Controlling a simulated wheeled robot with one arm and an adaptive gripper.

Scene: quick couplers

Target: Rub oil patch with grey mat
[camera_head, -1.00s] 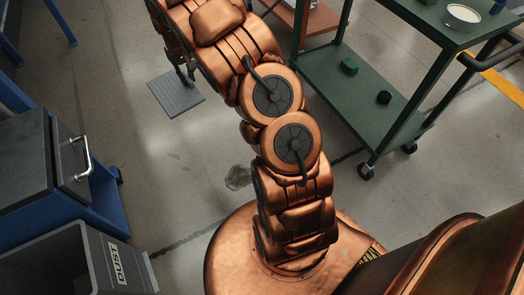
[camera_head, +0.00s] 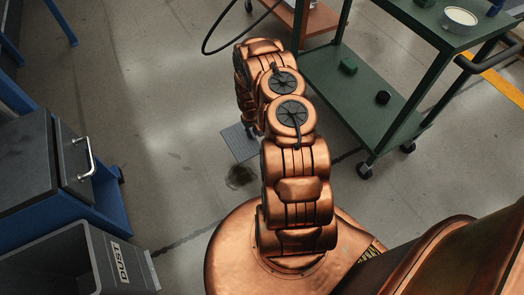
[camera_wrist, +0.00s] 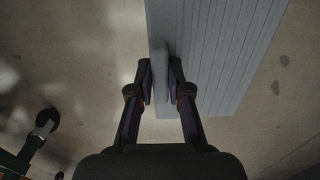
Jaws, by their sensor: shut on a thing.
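The grey ribbed mat (camera_head: 236,145) is just above the dark oil patch (camera_head: 240,177) in the head view, its near edge close to the patch. The mat fills the upper right of the wrist view (camera_wrist: 225,50). My gripper (camera_wrist: 160,85) is shut on a raised strip at the mat's near-left edge, with one finger on each side. In the head view my arm mostly hides the gripper and the mat's right side. I cannot tell whether the mat touches the floor. A few dark spots show on the floor right of the mat in the wrist view.
A green cart (camera_head: 350,100) with black casters stands to the right. A blue cabinet (camera_head: 100,200) and a grey dust bin (camera_head: 70,262) stand at the left. The floor between the cabinet and the mat is clear.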

